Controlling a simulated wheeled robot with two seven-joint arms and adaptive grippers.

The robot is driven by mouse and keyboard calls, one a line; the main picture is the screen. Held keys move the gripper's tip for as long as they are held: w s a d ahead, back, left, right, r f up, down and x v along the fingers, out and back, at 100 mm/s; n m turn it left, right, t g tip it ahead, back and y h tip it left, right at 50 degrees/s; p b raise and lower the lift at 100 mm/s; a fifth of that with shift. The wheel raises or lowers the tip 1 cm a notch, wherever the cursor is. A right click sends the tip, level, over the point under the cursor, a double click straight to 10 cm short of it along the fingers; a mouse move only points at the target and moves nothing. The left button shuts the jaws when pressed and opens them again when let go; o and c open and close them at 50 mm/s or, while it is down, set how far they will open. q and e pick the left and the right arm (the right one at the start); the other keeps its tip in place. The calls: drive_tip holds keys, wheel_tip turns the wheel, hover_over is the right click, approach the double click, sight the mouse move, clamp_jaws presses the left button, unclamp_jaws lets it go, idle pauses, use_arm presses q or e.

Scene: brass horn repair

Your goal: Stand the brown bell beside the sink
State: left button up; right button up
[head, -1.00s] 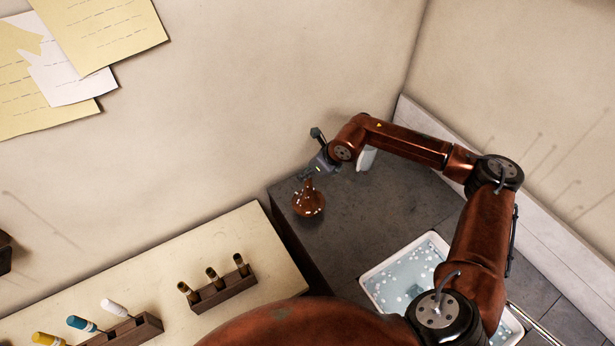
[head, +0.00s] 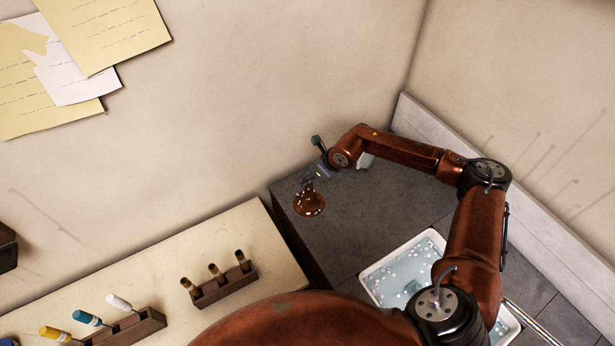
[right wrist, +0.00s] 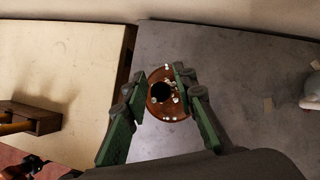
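The brown bell (head: 309,204) stands flared end down on the dark counter (head: 385,205), near its left edge, with white foam bits on it. In the right wrist view the bell (right wrist: 158,106) shows from above, with its dark neck opening facing up. My right gripper (head: 312,180) is at its top. In the right wrist view my right gripper's (right wrist: 160,76) green fingers are spread on either side of the neck, with a gap visible; the right finger covers part of the bell. The white sink (head: 397,250), with foamy water, is to the right and nearer. My left gripper is not in view.
A white object (right wrist: 312,90) stands right of the bell. The counter between bell and sink is clear.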

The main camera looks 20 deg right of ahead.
drive_tip(key=shift+o, duration=0.9)
drive_tip(key=shift+r, duration=0.15)
drive_tip(key=shift+d+r, duration=0.1)
drive_tip(key=shift+r, duration=0.15)
drive_tip(key=b+v, duration=0.1)
drive_tip(key=v, duration=1)
drive_tip(key=shift+s+r+b, duration=0.2)
drive_tip(key=shift+s+b, duration=0.05)
drive_tip(key=shift+b, duration=0.15)
